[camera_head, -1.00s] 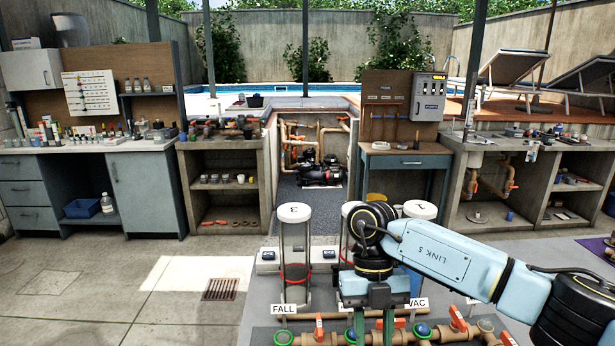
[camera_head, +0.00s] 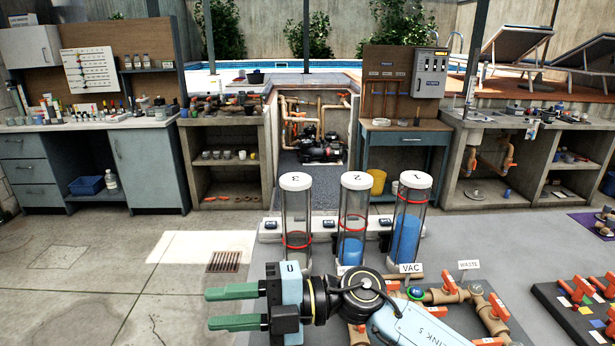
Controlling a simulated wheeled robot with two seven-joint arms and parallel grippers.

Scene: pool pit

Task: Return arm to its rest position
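My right arm comes in from the lower right across the bench (camera_head: 520,240). My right gripper (camera_head: 232,307) points left, with its two green fingers spread apart and nothing between them. My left gripper is not in view. My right arm hides part of the brown pipework and the FALL label's area.
Capped cylinders 3 (camera_head: 296,225), 2 (camera_head: 353,220) and 1 (camera_head: 409,220) stand behind my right arm; 2 and 1 hold blue liquid. Brown pipes with orange valves (camera_head: 450,285) lie right of it. A dark valve board (camera_head: 570,310) is at far right. Floor at left is clear.

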